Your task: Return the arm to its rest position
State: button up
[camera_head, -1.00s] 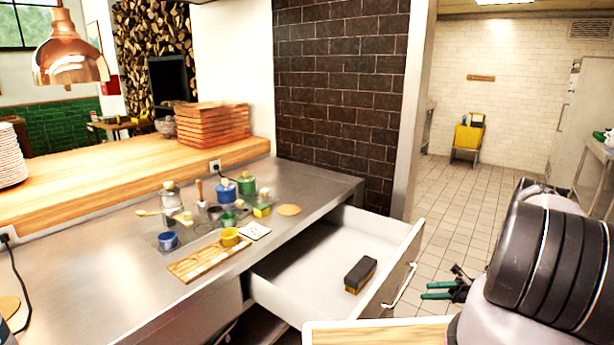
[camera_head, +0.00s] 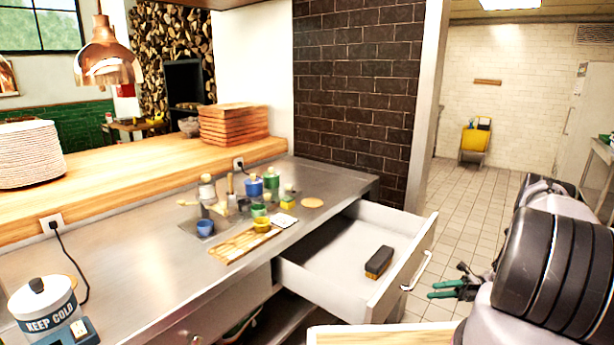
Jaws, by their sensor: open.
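My gripper (camera_head: 440,290) shows at the lower right, in front of the tiled floor. Its two green-tipped fingers are apart and nothing is between them. It is to the right of the open drawer (camera_head: 330,265) and its handle, apart from them in the picture. My dark, ribbed arm fills the right edge and hides part of what is behind it. A dark block with a tan lower side, like a brush (camera_head: 379,262), lies in the drawer.
The steel counter (camera_head: 130,285) holds small cups, bottles and a wooden rack (camera_head: 243,243). A white "KEEP COLD" pot (camera_head: 45,305) stands at the left. A wooden surface (camera_head: 380,336) is at the bottom. Tiled floor (camera_head: 475,205) is clear toward the yellow cart (camera_head: 475,142).

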jog(key=w+a+r+n+g+h, duration=0.2)
jog(key=r+n+h, duration=0.45)
jog(key=r, duration=1.05)
jog(key=w+a+r+n+t+h, duration=0.2)
jog(key=r+n+h, duration=0.45)
jog(key=r, duration=1.05)
jog(key=s+a+r+n+t+h, duration=0.2)
jog(key=s+a+r+n+t, duration=0.3)
jog(key=s+r, duration=0.5)
jog(key=s+a+r+n+t+h, duration=0.1)
jog(key=s+a+r+n+t, duration=0.4)
jog(key=s+r+n, duration=0.4)
jog(key=shift+s+a+r+n+h, duration=0.4)
jog(key=shift+s+a+r, duration=0.1)
jog(key=shift+s+r, duration=0.4)
